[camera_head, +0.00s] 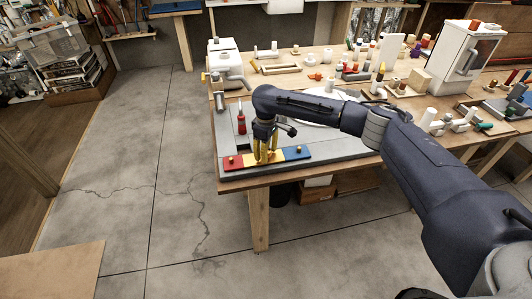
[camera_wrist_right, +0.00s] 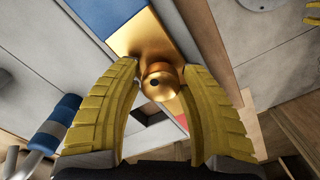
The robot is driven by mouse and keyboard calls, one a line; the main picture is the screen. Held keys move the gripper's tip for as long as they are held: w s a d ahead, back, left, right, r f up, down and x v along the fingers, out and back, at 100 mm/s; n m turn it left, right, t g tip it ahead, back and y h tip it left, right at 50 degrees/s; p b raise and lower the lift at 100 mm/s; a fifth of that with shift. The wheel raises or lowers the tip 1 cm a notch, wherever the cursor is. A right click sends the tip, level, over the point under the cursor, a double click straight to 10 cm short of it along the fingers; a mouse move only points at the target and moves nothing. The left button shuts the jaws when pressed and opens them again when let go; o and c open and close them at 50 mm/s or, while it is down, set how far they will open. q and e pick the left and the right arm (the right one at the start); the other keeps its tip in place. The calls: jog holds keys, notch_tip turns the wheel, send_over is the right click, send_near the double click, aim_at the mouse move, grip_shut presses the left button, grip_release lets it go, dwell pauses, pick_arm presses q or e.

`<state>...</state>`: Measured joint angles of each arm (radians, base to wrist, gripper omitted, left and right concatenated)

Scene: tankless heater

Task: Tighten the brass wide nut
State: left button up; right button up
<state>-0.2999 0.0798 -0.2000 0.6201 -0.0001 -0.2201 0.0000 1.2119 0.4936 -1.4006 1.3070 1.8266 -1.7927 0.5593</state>
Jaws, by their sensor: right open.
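A brass nut (camera_wrist_right: 160,82) with a rounded front shows in the right wrist view, on the gold section (camera_wrist_right: 140,34) of a colored strip. In the head view this strip lies along the bench's front edge, with a red section (camera_head: 233,163), a yellow-gold section (camera_head: 277,157) and a blue section (camera_head: 297,153). My right gripper (camera_head: 266,158) points down over the gold section. In the wrist view its yellow fingers (camera_wrist_right: 158,74) are open, one on each side of the nut. I cannot tell whether they touch it. My left gripper is not in view.
A red-handled tool (camera_head: 241,122) stands behind the strip on the grey panel. A white tankless heater box (camera_head: 464,57) stands at the back right. Pipe fittings and small parts crowd the bench behind my arm. The concrete floor (camera_head: 170,200) at left is open.

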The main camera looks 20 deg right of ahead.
jog(key=shift+n, duration=0.8)
jog(key=n, duration=0.2)
jog(key=shift+n, duration=0.3)
jog(key=n, duration=0.3)
jog(key=shift+r, duration=0.1)
jog(key=shift+c, duration=0.4)
grip_shut()
